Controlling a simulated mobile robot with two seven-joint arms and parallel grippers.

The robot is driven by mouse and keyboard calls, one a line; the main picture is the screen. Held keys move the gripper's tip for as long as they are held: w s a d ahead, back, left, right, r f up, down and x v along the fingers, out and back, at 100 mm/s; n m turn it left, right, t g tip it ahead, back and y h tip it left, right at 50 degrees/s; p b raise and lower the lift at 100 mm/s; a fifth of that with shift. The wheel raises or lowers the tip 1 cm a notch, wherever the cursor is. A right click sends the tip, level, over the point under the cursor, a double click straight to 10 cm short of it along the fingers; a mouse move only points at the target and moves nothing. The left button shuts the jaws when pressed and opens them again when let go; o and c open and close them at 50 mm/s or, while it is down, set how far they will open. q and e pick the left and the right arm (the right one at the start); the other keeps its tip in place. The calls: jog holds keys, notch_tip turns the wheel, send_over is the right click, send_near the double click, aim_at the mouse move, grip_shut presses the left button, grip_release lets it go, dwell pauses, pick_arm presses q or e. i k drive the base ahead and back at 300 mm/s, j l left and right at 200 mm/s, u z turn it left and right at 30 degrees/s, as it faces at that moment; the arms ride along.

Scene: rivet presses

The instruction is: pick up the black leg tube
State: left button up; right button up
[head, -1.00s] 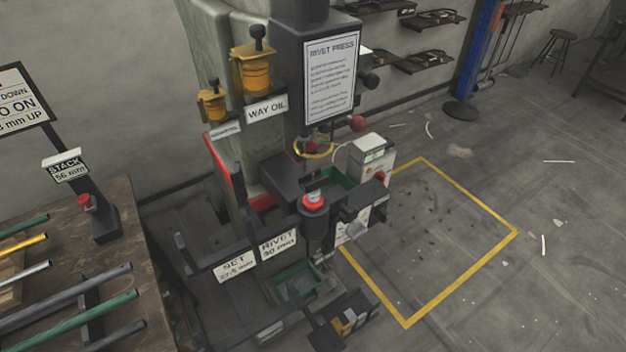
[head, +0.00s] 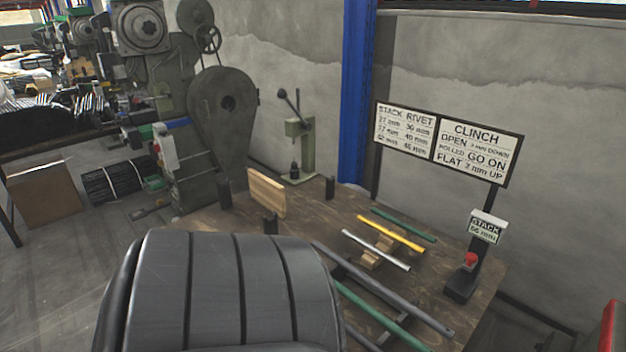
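A long dark grey to black tube (head: 400,301) lies slanting across the wooden table, and its left end runs behind a large dark ribbed shape in the foreground. I cannot tell whether it is the black leg tube. A green tube (head: 368,307) lies in front of it, partly hidden. Behind it lie a silver tube (head: 376,250), a yellow tube (head: 390,233) and another green tube (head: 403,225). Nothing is seen holding any tube. Neither of my grippers is in view.
The wooden table (head: 330,225) also bears an upright wooden board (head: 267,193), short black posts, a small hand press (head: 300,140) and a stack stand with a red button (head: 470,259). A sign board (head: 447,143) stands behind. The dark ribbed shape hides the table's near part.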

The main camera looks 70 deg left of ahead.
aim_at(354, 334)
jog(key=u, duration=2.2)
jog(key=z, duration=1.9)
jog(key=k+j, duration=0.2)
jog(key=j, duration=0.2)
jog(key=k+j, duration=0.15)
jog(key=j, duration=0.2)
jog(key=k+j, duration=0.2)
jog(key=j, duration=0.2)
jog(key=k+j, duration=0.2)
jog(key=j, duration=0.2)
jog(key=l+u, duration=0.05)
